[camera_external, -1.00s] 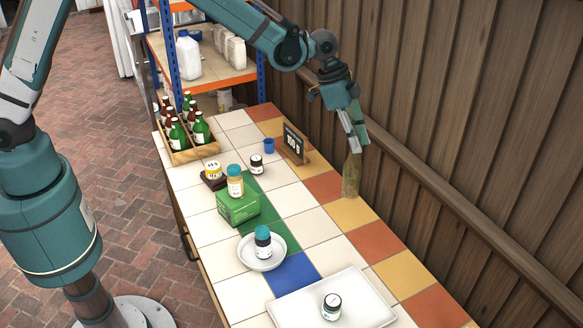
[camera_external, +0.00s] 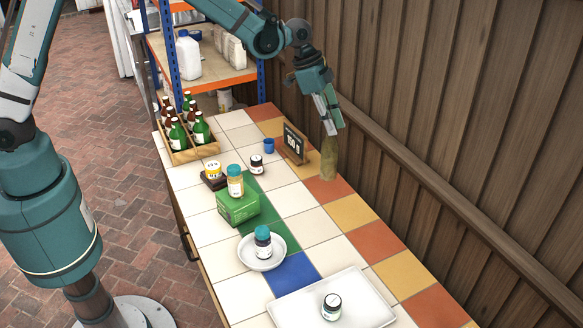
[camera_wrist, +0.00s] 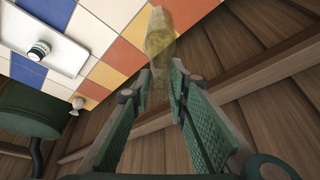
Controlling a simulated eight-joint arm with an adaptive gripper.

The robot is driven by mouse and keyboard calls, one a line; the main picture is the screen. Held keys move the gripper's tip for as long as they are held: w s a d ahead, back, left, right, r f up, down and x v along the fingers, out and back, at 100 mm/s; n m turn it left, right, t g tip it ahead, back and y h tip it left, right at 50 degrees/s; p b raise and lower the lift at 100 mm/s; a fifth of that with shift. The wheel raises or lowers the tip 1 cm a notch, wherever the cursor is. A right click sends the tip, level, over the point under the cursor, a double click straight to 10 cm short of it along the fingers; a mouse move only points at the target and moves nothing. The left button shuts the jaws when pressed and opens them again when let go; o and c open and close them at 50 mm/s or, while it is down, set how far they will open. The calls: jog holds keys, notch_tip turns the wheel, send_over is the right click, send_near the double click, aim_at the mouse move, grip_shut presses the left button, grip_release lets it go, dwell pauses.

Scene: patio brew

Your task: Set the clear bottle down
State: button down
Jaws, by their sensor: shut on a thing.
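The clear bottle (camera_external: 328,162) is see-through with a yellowish-green tint and hangs upright or nearly so below my gripper (camera_external: 331,132). My gripper is shut on its neck. The bottle appears over the orange and yellow tiles along the wall side of the tiled counter (camera_external: 312,229). I cannot tell whether its base touches the tiles. In the wrist view the bottle (camera_wrist: 159,38) extends beyond my two fingertips (camera_wrist: 160,78), with coloured tiles behind it.
A small sign (camera_external: 294,143) stands just left of the bottle, with a blue cup (camera_external: 268,146) and a dark jar (camera_external: 257,164) nearby. A crate of bottles (camera_external: 194,152), green box (camera_external: 238,208), white plate (camera_external: 279,251) and white tray (camera_external: 362,299) occupy the counter. The wooden wall (camera_external: 450,130) is close on the right.

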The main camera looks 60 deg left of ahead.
jog(key=s+a, duration=0.2)
jog(key=a, duration=0.5)
jog(key=shift+a, duration=0.2)
jog(key=shift+s, duration=0.1)
notch_tip(320, 180, down, 6)
dwell(0.4)
jog(key=shift+f, duration=0.1)
jog(key=shift+f+p, duration=0.35)
jog(key=shift+f, duration=1.6)
jog(key=c, duration=2.2)
grip_release()
jog(key=shift+c, duration=0.2)
